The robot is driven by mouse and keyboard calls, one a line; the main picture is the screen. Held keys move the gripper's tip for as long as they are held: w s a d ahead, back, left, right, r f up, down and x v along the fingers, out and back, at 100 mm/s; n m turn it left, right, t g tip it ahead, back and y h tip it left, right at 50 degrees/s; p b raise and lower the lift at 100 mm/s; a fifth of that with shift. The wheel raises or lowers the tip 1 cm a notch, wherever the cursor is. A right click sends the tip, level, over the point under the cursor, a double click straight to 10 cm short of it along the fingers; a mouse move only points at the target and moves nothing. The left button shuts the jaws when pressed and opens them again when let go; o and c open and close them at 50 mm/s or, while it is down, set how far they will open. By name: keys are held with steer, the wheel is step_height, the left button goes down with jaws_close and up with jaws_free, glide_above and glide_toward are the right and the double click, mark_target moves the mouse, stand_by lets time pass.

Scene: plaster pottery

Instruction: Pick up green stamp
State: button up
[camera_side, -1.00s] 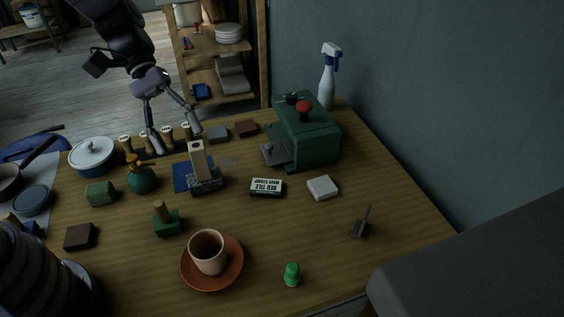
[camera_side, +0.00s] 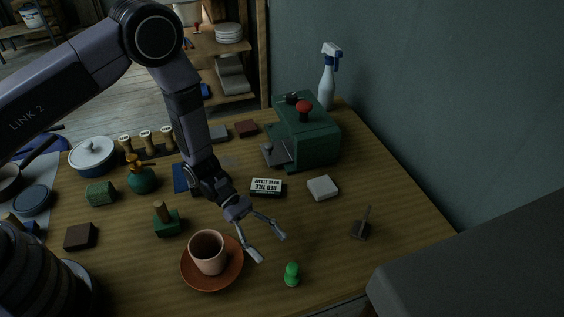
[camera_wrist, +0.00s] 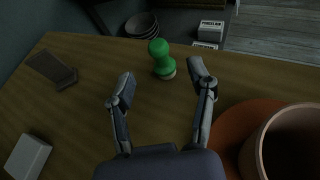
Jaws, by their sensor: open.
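The bright green stamp (camera_side: 292,275) stands upright near the front edge of the wooden table, with a rounded knob on top. It also shows in the wrist view (camera_wrist: 161,58), just beyond and between the fingertips. My gripper (camera_side: 270,247) is open and empty, to the upper left of the stamp in the side view. In the wrist view my gripper (camera_wrist: 161,80) has its fingers spread to either side of the stamp's line. I see no contact. A darker green block with a wooden handle (camera_side: 166,220) stands farther left.
A pink cup (camera_side: 207,252) on an orange saucer (camera_side: 231,278) stands close to my gripper's left. A stamp box (camera_side: 267,187), white block (camera_side: 322,188) and dark brush-like tool (camera_side: 361,225) lie behind and right. Bare table surrounds the green stamp.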

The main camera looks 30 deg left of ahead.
mark_target(293, 267)
steer(key=x, duration=0.6)
steer(key=shift+d, duration=0.4)
jaws_close()
